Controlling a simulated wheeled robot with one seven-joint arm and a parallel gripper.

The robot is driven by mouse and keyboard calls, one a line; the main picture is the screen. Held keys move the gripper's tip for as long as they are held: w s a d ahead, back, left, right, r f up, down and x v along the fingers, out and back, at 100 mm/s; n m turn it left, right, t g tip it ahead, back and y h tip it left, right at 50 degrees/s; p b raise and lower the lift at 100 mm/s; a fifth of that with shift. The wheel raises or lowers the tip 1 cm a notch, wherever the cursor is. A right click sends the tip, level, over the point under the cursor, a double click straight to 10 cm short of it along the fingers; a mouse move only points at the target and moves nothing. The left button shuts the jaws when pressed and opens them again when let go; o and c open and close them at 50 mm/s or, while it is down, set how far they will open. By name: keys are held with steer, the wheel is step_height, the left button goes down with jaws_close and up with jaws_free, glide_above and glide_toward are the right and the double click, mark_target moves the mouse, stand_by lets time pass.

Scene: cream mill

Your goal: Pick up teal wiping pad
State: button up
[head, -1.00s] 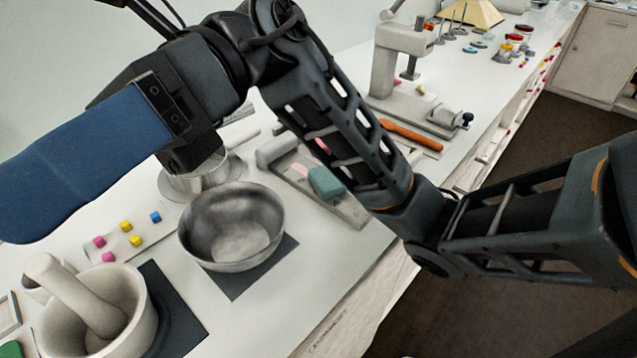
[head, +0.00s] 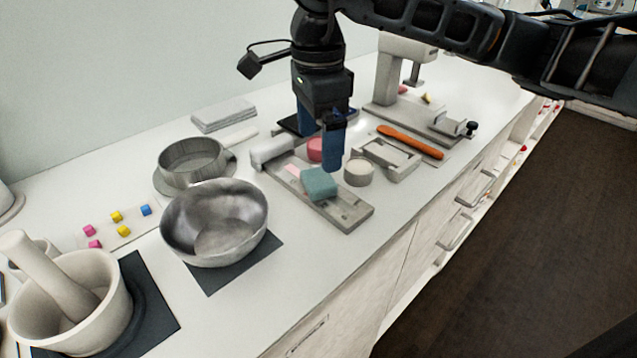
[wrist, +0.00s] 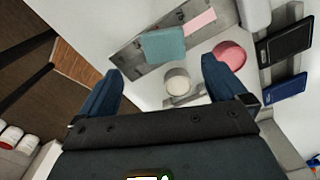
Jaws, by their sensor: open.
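The teal wiping pad (head: 319,184) lies on a grey tray (head: 349,213) on the white counter, beside a flat pink strip (head: 291,170). The pad also shows in the wrist view (wrist: 164,44), ahead of the fingers and near the top. My gripper (head: 333,150) points down above the counter, just behind and right of the pad in the head view. In the wrist view its two blue fingers (wrist: 160,82) are spread apart with nothing held between them. The pad is apart from both fingers.
A round pale cup (head: 358,172) and a pink round object (head: 315,150) stand close to the pad. A metal bowl (head: 214,222) is to the left. An orange tool (head: 410,142) and a grey press (head: 386,85) are to the right.

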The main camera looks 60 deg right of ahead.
mark_target(318, 177)
steer(key=shift+w+d+f+p, duration=0.15)
steer(key=shift+f+p, duration=0.15)
steer(key=shift+f, duration=1.55)
steer(key=shift+w+d+f+p, duration=0.15)
steer(key=shift+f+p, duration=0.15)
steer(key=shift+f, duration=1.55)
steer(key=shift+s, duration=0.1)
steer(key=c, duration=1.2)
steer(key=shift+r, duration=0.1)
steer(key=shift+r, duration=0.55)
steer(key=r, duration=0.2)
steer(key=s+r+b, duration=0.1)
steer(key=shift+d+r, duration=0.15)
steer(key=shift+d, duration=0.15)
steer(key=s+d+r+b, duration=0.2)
steer(key=s+d+r, duration=0.2)
steer(key=s, duration=0.5)
step_height(318, 177, up, 2)
steer(key=shift+s+d+r, duration=0.15)
steer(key=shift+s+r, duration=0.1)
steer(key=shift+s, duration=0.05)
